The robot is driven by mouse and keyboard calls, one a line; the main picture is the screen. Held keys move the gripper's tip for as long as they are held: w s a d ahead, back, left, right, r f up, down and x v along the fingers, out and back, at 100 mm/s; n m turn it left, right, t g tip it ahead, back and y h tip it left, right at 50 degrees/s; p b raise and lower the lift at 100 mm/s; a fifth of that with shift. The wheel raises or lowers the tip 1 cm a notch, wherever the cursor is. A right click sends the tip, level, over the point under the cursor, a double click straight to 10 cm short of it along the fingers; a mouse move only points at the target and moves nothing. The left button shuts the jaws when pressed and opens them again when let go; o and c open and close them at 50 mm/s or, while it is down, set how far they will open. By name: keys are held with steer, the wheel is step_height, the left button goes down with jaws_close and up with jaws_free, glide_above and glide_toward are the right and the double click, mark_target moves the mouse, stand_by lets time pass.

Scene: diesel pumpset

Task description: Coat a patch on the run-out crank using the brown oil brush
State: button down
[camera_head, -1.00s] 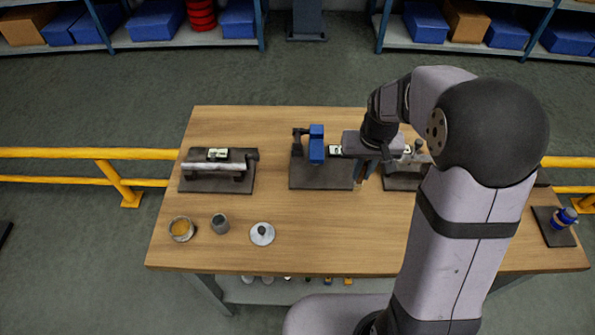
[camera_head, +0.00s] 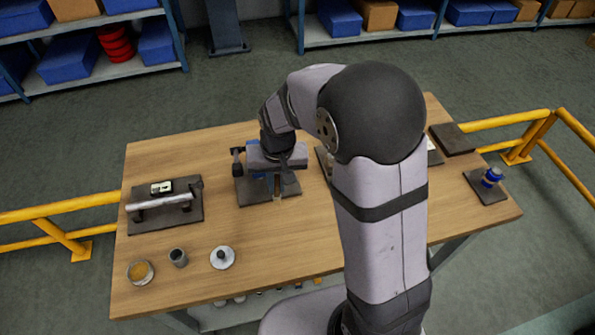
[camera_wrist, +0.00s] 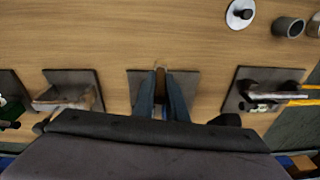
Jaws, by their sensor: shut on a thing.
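My gripper (camera_head: 276,190) hangs over the middle of the bench, above the dark middle plate (camera_head: 252,197). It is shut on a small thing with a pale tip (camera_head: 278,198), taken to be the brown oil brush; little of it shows. In the wrist view a pale bit (camera_wrist: 160,68) shows by the two fingertips (camera_wrist: 162,80). A grey shaft-like piece (camera_head: 160,203), seemingly the run-out crank, lies across the left plate with a pale-faced gauge (camera_head: 161,188) behind it. It is at the right in the wrist view (camera_wrist: 266,90), apart from my gripper.
An amber-filled dish (camera_head: 140,271), a grey cup (camera_head: 179,258) and a white knobbed lid (camera_head: 222,258) stand at the front left. A blue part on the middle plate is mostly hidden by my arm. Yellow rails (camera_head: 60,208) flank the bench.

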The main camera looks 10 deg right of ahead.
steer(key=s+a+r+y, duration=0.1)
steer(key=s+a, duration=0.1)
steer(key=a, duration=1)
steer(key=s+a+r+g+y+p, duration=0.1)
steer(key=s+a, duration=0.2)
steer(key=a, duration=0.9)
steer(key=s+a+n+y, duration=0.1)
steer(key=s+a, duration=0.2)
steer(key=a, duration=0.9)
steer(key=shift+a+r+g+p, duration=0.3)
steer(key=shift+r, duration=0.1)
steer(key=shift+s+f, duration=0.1)
steer(key=shift+f+b, duration=2.45)
steer(key=shift+f, duration=0.45)
steer(key=shift+d+f, duration=0.1)
steer(key=shift+f, duration=0.5)
steer(key=shift+r, duration=0.15)
